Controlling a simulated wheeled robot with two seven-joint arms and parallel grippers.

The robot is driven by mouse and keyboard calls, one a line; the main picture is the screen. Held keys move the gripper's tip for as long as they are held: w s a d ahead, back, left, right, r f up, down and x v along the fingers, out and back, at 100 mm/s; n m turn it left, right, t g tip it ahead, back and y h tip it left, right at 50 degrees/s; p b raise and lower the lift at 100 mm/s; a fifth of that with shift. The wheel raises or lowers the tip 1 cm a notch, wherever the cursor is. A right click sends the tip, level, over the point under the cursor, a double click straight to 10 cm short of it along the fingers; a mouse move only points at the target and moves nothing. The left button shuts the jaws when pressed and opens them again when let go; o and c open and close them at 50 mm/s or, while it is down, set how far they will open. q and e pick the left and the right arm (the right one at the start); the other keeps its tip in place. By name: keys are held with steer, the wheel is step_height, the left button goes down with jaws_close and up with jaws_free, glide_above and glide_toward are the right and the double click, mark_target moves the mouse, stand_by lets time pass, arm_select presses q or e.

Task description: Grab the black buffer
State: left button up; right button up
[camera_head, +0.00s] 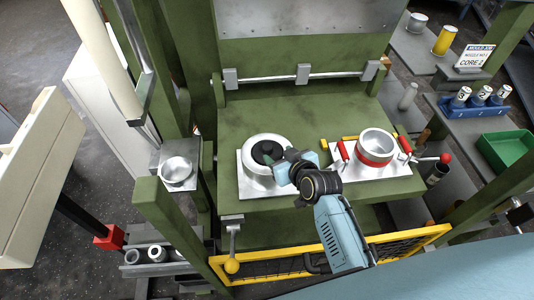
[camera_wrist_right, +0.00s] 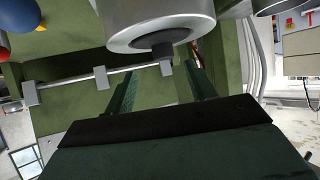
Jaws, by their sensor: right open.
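The black buffer (camera_head: 265,148) is a short dark piece in the centre of a round silver-and-white drum part (camera_head: 252,142) on a square metal plate at the left of the green press bed. In the right wrist view the buffer (camera_wrist_right: 163,48) is a dark stub sticking out of the metal drum's face. My right gripper (camera_head: 270,160) reaches in over the drum, close to the buffer. In the wrist view its fingers (camera_wrist_right: 160,65) are open, and the buffer shows between and just past their tips. Contact cannot be told. My left gripper is out of view.
A second silver ring with a red band (camera_head: 374,158) stands on a plate with red handles at the right. A metal cup (camera_head: 177,171) sits on a ledge at the left. A yellow guard (camera_head: 400,245) crosses the front. A green bin (camera_head: 505,150) is far right.

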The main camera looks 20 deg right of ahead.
mark_target(269, 149)
steer(key=shift+x, duration=1.15)
steer(key=x, duration=0.3)
steer(key=shift+w+a, duration=0.1)
steer(key=shift+a, duration=0.2)
steer(key=shift+w+f, duration=0.2)
steer(key=shift+w, duration=0.1)
steer(key=c, duration=1.1)
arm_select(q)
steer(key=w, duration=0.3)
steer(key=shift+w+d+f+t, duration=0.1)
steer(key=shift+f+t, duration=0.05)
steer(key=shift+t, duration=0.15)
arm_select(e)
jaws_close()
